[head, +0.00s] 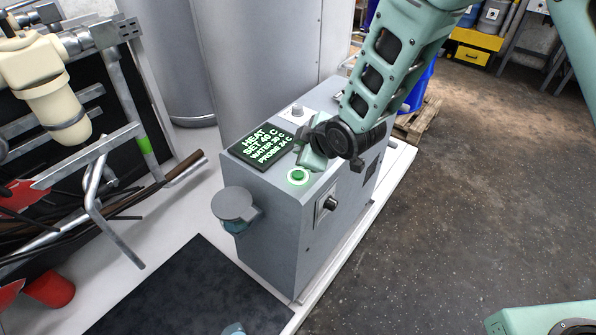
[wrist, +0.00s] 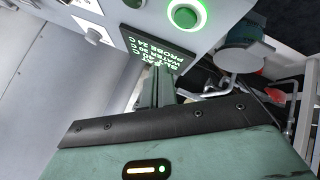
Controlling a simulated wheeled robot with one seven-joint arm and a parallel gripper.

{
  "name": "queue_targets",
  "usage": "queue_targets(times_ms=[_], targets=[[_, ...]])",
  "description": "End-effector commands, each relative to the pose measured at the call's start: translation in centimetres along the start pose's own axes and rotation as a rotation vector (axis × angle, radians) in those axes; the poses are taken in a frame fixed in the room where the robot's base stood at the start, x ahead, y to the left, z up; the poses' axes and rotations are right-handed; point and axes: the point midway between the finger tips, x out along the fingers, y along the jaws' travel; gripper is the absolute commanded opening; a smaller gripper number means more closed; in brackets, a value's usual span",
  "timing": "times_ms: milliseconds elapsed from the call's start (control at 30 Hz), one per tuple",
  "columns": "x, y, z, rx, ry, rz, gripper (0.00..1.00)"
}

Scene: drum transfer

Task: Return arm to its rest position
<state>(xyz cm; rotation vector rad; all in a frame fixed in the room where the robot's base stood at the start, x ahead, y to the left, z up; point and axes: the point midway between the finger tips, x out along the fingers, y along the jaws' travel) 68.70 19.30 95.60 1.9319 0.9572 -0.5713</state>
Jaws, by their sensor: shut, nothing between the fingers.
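A lit green button (head: 298,177) is just below the gripper in the head view and at the top of the wrist view (wrist: 184,15). My arm reaches in from the upper right.
A round grey plate (head: 233,204) juts from the cabinet's left side. A black knob (head: 328,203) is on its front. A large grey tank (head: 265,50) stands behind, pipes and a rack (head: 110,150) are left. A wooden pallet (head: 416,122) lies behind. Floor at right is clear.

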Motion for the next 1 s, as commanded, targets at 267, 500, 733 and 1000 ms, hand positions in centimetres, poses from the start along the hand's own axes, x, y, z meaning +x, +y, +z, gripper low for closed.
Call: queue_targets(times_ms=[267, 500, 733, 1000], targets=[[0.0, 0.0, 0.0, 0.0, 0.0, 0.0, 0.0], [-0.4, 0.0, -0.1, 0.015, -0.005, -0.007, 0.0], [-7.5, -2.0, -0.5, 0.239, -0.12, -0.14, 0.0], [-21.5, -8.3, 1.5, 0.533, -0.409, -0.33, 0.0]])
